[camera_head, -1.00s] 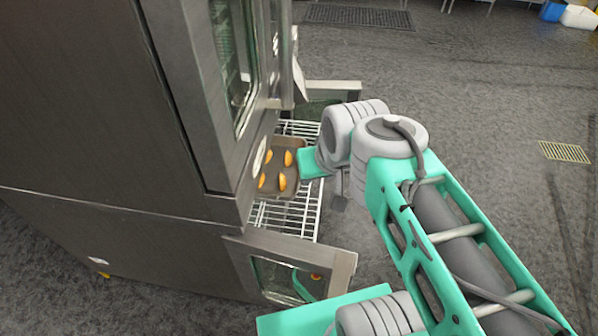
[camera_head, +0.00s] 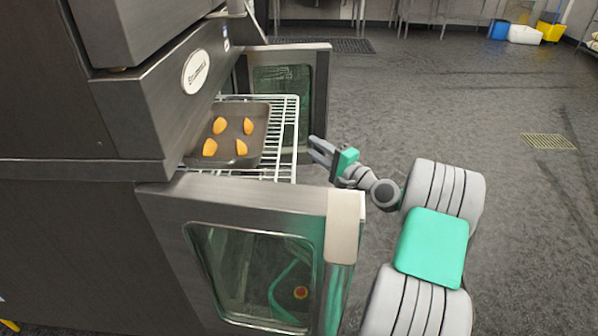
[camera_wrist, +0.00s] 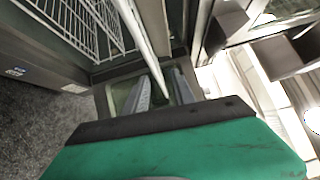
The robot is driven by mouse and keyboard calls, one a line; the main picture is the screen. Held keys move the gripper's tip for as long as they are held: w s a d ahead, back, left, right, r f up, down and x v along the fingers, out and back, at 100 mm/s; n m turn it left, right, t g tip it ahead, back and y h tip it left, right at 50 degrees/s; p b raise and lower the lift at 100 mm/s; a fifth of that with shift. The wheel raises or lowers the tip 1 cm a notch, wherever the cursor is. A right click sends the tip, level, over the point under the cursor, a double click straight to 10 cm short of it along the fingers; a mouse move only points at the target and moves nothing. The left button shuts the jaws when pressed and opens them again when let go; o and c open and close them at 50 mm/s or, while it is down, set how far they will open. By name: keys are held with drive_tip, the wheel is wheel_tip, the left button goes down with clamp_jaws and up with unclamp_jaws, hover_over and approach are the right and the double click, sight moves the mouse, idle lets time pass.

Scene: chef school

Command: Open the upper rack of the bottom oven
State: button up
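The bottom oven (camera_head: 75,155) stands at left with doors open on both sides of its front. A white wire rack (camera_head: 283,135) sticks out between the doors. A dark tray (camera_head: 258,130) with several orange wedges (camera_head: 219,125) rests on it. My gripper (camera_head: 312,147) is just right of the rack's outer edge, its fingers spread. In the wrist view my gripper (camera_wrist: 162,88) shows two separated grey fingers. A white bar (camera_wrist: 140,40) runs toward the space between them; contact cannot be told. Wire rack bars also show there (camera_wrist: 75,22).
The near glass door (camera_head: 250,255) juts out below and in front of the rack. The far door (camera_head: 290,85) stands behind it. Open grey floor (camera_head: 430,110) lies to the right. A floor mat (camera_head: 325,45) and tables are farther back.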

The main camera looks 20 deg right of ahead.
sight(296, 139)
drive_tip(key=b+x, duration=0.1)
drive_tip(key=x, duration=0.6)
drive_tip(key=shift+a+f+m+t, duration=0.25)
drive_tip(key=shift+f+m+t, duration=0.15)
drive_tip(key=shift+f, duration=0.3)
clamp_jaws()
drive_tip(key=shift+r, duration=0.15)
idle(0.6)
